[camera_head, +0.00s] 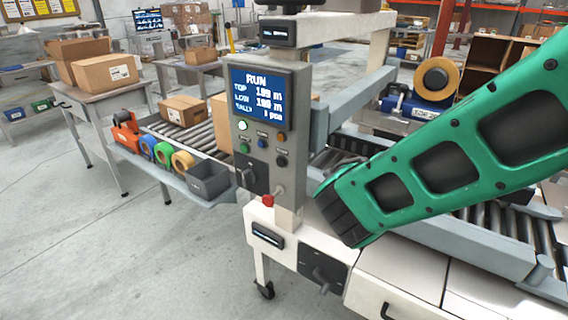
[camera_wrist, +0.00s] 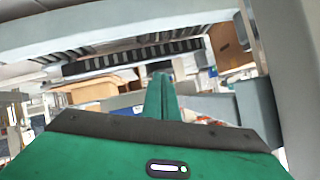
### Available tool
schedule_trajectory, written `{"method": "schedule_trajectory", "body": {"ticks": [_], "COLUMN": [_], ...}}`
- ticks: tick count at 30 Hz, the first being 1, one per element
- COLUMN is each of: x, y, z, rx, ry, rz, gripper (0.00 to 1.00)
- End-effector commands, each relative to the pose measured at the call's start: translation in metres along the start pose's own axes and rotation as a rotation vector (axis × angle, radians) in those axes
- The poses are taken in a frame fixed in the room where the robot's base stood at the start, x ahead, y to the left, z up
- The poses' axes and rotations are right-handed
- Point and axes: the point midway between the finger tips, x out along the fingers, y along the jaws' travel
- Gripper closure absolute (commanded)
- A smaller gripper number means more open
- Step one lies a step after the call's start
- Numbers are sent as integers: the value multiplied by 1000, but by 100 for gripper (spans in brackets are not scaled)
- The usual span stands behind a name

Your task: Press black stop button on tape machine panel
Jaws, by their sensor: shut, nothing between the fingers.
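The tape machine's grey control panel (camera_head: 268,128) stands upright left of centre in the head view. Its blue screen (camera_head: 257,96) reads RUN above several lines of figures. Below it are small buttons, with a black button (camera_head: 282,161) at the lower right and a green button (camera_head: 245,148) at the lower left. In the wrist view my gripper (camera_wrist: 160,82) shows as green fingers closed together, empty. In the head view my green arm reaches in from the right, its dark end right of the panel. I cannot make out the fingertips there. The panel buttons are not visible in the wrist view.
A red knob (camera_head: 268,200) and a dark switch (camera_head: 247,177) sit low on the panel post. A grey bin (camera_head: 208,181) and tape rolls (camera_head: 163,154) line a shelf to the left. A tape roll (camera_head: 437,78) sits behind my arm. Open floor lies front left.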

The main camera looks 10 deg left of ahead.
Motion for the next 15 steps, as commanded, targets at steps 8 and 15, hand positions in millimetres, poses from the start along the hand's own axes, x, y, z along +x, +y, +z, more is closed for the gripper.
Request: {"method": "schedule_trajectory", "body": {"ticks": [8,15], "x": [-72,-134], "y": [-130,-187], "z": [83,137], "rx": [23,45], "ry": [44,21], "rz": [-371,-589], "gripper": [100,100]}}
